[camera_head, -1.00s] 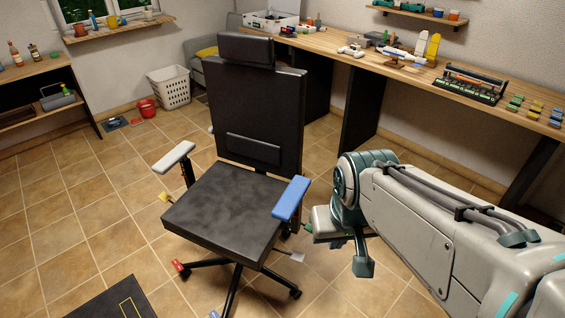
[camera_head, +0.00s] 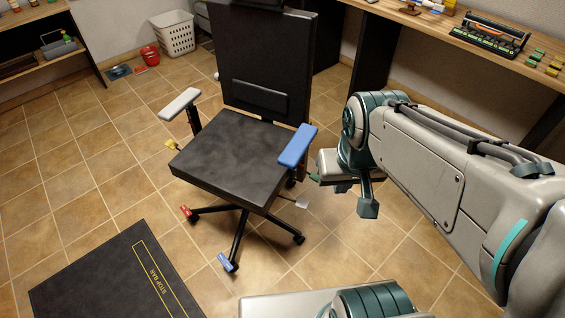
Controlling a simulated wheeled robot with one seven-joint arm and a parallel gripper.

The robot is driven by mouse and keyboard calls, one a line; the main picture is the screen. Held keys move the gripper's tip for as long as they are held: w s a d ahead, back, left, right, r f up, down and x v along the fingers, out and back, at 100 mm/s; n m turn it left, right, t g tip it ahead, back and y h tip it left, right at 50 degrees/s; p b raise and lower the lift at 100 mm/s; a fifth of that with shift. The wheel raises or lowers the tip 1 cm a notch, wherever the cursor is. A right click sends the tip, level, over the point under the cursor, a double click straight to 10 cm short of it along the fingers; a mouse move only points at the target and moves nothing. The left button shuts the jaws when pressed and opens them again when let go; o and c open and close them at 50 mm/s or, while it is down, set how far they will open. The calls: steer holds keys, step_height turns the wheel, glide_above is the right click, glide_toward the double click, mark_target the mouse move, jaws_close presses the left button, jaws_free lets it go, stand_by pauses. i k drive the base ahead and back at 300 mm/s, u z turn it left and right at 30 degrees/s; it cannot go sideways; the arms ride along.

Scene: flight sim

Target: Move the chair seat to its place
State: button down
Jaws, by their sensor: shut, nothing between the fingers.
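The black square chair seat (camera_head: 230,155) is part of an office chair standing on the tiled floor. Above it rise the dark backrest (camera_head: 262,60), a pale left armrest (camera_head: 180,103) and a blue right armrest (camera_head: 298,146). My gripper (camera_head: 366,205) hangs at the end of my arm, to the right of the chair, apart from the seat. It is shut and holds nothing; its fingertips show poorly. Coloured tags or levers sit around the chair base: yellow (camera_head: 172,147), red (camera_head: 186,212), blue (camera_head: 227,262), white (camera_head: 302,204) and green (camera_head: 314,178).
A dark mat marked "STOP BAR" (camera_head: 90,275) lies on the floor at lower left. A white basket (camera_head: 174,34) and red bucket (camera_head: 150,55) stand behind. Tiles left of the chair are clear.

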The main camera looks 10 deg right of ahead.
mark_target(234, 158)
steer(key=k, duration=1.3)
steer(key=u, duration=0.8)
steer(key=i, duration=1.35)
steer(key=z, duration=0.6)
steer(key=i, duration=0.55)
steer(key=z, duration=0.65)
